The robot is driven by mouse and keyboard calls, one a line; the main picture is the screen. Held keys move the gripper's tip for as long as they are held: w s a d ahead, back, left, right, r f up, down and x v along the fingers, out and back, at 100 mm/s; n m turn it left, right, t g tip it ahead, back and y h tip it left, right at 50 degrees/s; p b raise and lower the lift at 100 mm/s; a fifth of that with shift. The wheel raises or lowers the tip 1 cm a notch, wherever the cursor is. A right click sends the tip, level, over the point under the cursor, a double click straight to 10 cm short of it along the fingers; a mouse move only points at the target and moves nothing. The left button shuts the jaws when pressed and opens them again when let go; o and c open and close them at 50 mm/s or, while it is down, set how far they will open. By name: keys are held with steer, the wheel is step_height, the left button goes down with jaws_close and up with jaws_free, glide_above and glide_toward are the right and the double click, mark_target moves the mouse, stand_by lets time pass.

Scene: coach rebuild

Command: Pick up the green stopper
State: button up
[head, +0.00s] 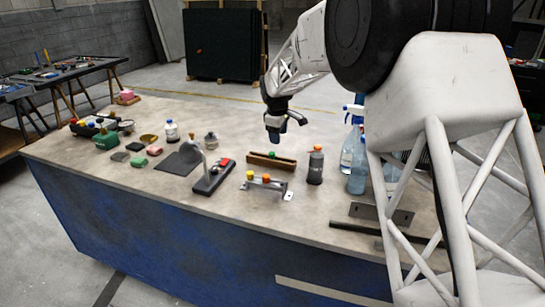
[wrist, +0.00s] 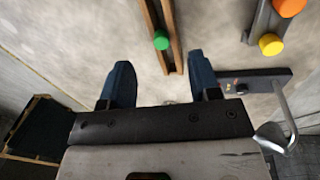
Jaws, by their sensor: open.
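The green stopper (head: 272,155) is a small round green piece at the brown wooden holder (head: 258,160) on the workbench. In the wrist view the green stopper (wrist: 161,40) lies within the long, narrow holder (wrist: 174,30), ahead of my fingers. My gripper (head: 274,137) points down above the bench near the holder in the head view. In the wrist view my gripper (wrist: 160,75) is open, with its two blue fingers apart and nothing between them. The stopper lines up roughly with the gap between them.
A metal bracket bears yellow (head: 250,175) and orange (head: 266,178) knobs in front of the holder. A dark base with an upright hook (head: 212,178) stands left. The bench's front left is bare.

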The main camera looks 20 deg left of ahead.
mark_target(272, 153)
steer(key=shift+n, duration=0.4)
steer(key=a+f, duration=0.1)
steer(key=w+a+f, duration=0.1)
steer(key=a, duration=0.1)
steer(key=shift+a, duration=0.2)
steer(key=shift+f, duration=0.1)
steer(key=shift+w+f, duration=0.15)
steer(key=shift+f, duration=1.05)
steer(key=shift+f, duration=0.1)
steer(key=shift+w+d+f, duration=0.1)
steer(key=shift+w+f, duration=0.15)
steer(key=shift+f, duration=1)
steer(key=shift+w+f, duration=0.2)
steer(key=shift+f, duration=1.05)
steer(key=shift+c, duration=0.2)
steer(key=c, duration=1)
